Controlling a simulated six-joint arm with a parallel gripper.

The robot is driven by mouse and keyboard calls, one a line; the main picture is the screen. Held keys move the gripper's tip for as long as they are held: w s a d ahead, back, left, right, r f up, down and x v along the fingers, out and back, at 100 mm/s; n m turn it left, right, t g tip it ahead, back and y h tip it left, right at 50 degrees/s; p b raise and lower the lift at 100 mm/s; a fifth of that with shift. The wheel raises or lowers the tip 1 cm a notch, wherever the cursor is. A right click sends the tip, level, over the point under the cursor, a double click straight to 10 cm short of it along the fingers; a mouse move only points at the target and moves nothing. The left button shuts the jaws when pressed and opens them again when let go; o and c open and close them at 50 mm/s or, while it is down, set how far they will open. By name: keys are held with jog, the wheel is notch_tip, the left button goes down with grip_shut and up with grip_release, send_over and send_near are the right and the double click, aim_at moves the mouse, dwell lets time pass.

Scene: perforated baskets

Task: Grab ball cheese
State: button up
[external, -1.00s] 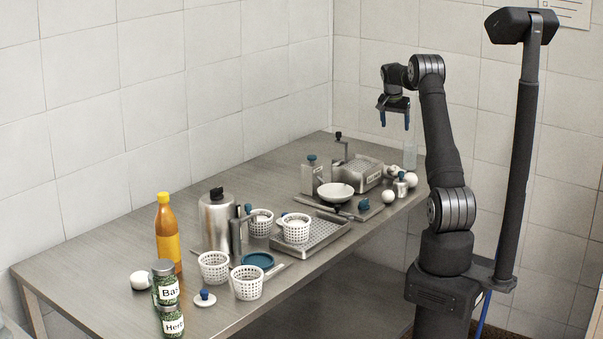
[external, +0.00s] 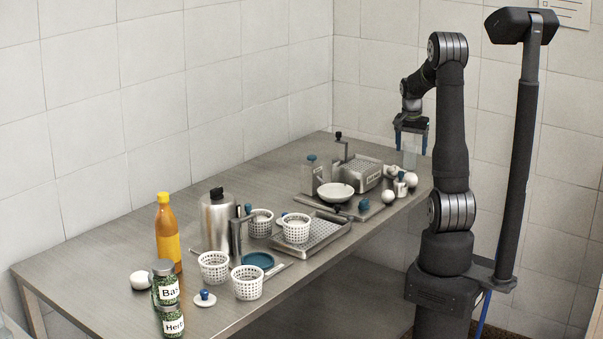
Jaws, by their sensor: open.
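A white ball (external: 411,180), which looks like ball cheese, sits below the gripper near the table edge. A second white ball (external: 389,196) sits a little nearer, beside a small metal container (external: 400,188). A third white round thing (external: 141,280) lies at the near left end. I cannot tell which of these is the cheese meant. A clear bottle (external: 409,158) shows behind and between the fingers.
Near the gripper stand a metal box with a perforated top (external: 362,172), a white bowl (external: 336,191) and a metal dispenser (external: 311,175). Several white perforated baskets (external: 214,268), a steel flask (external: 216,222) and an orange bottle (external: 166,235) stand farther left. The back left tabletop is clear.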

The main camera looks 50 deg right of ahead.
aim_at(410, 174)
jog(key=f, duration=0.5)
jog(key=d+f, duration=0.1)
jog(key=f, duration=0.1)
jog(key=shift+w+f, duration=0.1)
jog(key=shift+f, duration=0.2)
jog(key=f, duration=0.3)
jog(key=d+f, duration=0.1)
jog(key=f, duration=0.1)
jog(key=shift+w+d, duration=0.1)
jog(key=shift+w, duration=0.15)
jog(key=c, duration=1)
jog(key=shift+r, duration=0.15)
